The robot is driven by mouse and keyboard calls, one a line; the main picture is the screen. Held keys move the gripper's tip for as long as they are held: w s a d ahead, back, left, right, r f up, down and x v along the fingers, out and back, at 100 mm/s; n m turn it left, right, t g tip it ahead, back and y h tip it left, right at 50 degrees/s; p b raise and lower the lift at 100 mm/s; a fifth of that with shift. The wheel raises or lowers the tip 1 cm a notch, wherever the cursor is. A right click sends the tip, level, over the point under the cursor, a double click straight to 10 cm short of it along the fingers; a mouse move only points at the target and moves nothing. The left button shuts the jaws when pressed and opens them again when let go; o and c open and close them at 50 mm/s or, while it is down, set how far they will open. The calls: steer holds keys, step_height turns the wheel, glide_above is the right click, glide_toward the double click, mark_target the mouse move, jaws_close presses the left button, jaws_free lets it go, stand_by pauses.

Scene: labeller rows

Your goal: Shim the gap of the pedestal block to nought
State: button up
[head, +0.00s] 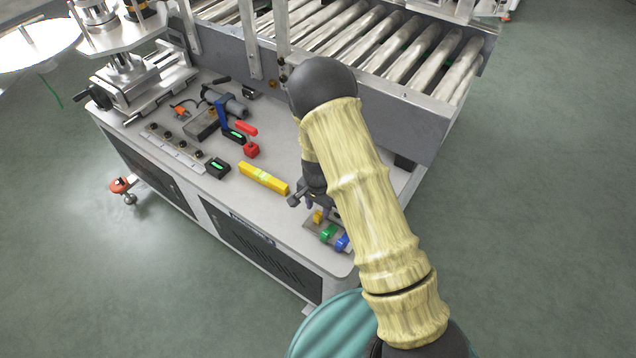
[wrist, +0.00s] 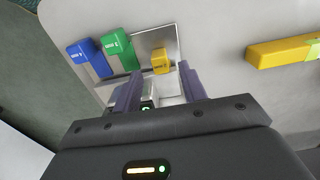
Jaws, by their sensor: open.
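A small yellow shim (wrist: 161,61) shows in the wrist view just beyond and between the fingertips of my open gripper (wrist: 159,74); I cannot tell whether the fingers touch it. The green shim (wrist: 117,48) and the blue shim (wrist: 84,52) stand to its left. All are at a metal plate (wrist: 165,36). In the head view the yellow shim (head: 318,216), green shim (head: 328,232) and blue shim (head: 343,242) show beside my gripper (head: 316,205), partly hidden by my arm. A grey block (head: 201,124), perhaps the pedestal block, sits further back on the table beside a blue upright part (head: 221,112).
A long yellow bar (head: 263,178) lies on the white table (head: 235,200). Small black boxes with green displays (head: 217,168) (head: 233,136), a red clamp-like part (head: 250,150) and a bolted metal strip (head: 175,147) stand left of it. A roller conveyor (head: 380,50) is behind.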

step_height(320, 180, up, 13)
steer(key=shift+w+p, duration=0.15)
steer(key=shift+p, duration=0.3)
step_height(320, 180, up, 13)
steer(key=n+p, duration=0.3)
steer(key=p, duration=0.2)
glide_above(318, 214)
steer(key=s+d, duration=0.6)
steer(key=s+d+r+n+t+p, duration=0.2)
steer(key=s+d+r+n+p, duration=0.2)
steer(key=s+r, duration=0.5)
step_height(318, 214, up, 2)
steer(key=shift+s+d+r+n+t+p, duration=0.1)
steer(key=shift+s+d+n+t+p, duration=0.25)
steer(key=shift+d+p, duration=0.45)
steer(key=shift+a, duration=0.1)
